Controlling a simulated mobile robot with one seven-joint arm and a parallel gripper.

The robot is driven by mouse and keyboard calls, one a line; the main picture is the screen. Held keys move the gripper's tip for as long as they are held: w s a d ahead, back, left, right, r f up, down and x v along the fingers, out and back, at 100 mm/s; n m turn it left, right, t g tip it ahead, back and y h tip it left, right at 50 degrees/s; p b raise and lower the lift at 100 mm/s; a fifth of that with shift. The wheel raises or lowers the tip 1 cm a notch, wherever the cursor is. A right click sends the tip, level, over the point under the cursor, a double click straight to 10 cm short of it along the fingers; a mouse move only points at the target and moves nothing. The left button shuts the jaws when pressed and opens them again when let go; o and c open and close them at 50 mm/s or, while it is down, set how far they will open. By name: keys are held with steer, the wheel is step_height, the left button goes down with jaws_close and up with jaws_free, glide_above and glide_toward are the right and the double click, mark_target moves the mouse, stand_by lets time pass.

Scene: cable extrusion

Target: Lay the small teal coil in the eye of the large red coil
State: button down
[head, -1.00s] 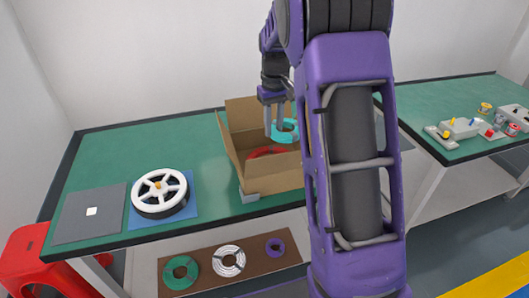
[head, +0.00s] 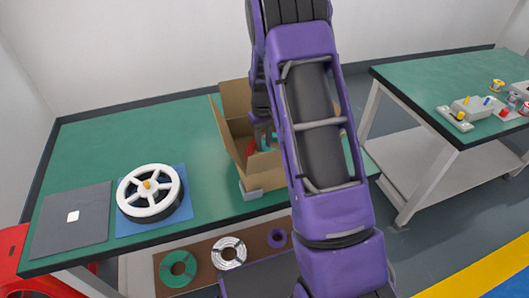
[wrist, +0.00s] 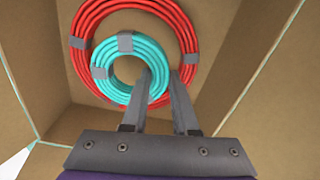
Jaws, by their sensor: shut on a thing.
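My gripper (wrist: 163,82) is shut on the small teal coil (wrist: 100,72), one finger inside its eye and one outside its right side. The teal coil shows grey bands. In the wrist view it appears over the eye and lower-left part of the large red coil (wrist: 185,35), hiding some of that ring. I cannot tell whether it touches the red coil or hangs above it. The red coil lies on the floor of the cardboard box (head: 228,132). In the head view my arm hides much of the box; only bits of the red coil (head: 251,147) and teal coil (head: 267,143) show.
The box walls stand close around my gripper. A white spool (head: 150,193) on a blue mat and a grey mat (head: 70,220) lie to the left on the green table (head: 110,130). Several coils lie on a brown board (head: 205,278) below. Another table (head: 430,85) stands right.

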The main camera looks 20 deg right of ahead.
mark_target(263, 145)
steer(key=shift+f, duration=2.15)
steer(key=c, duration=1)
jaws_free()
steer(key=shift+o, duration=0.2)
step_height(263, 145, up, 12)
steer(key=shift+r+p, duration=0.2)
steer(key=shift+p, duration=0.1)
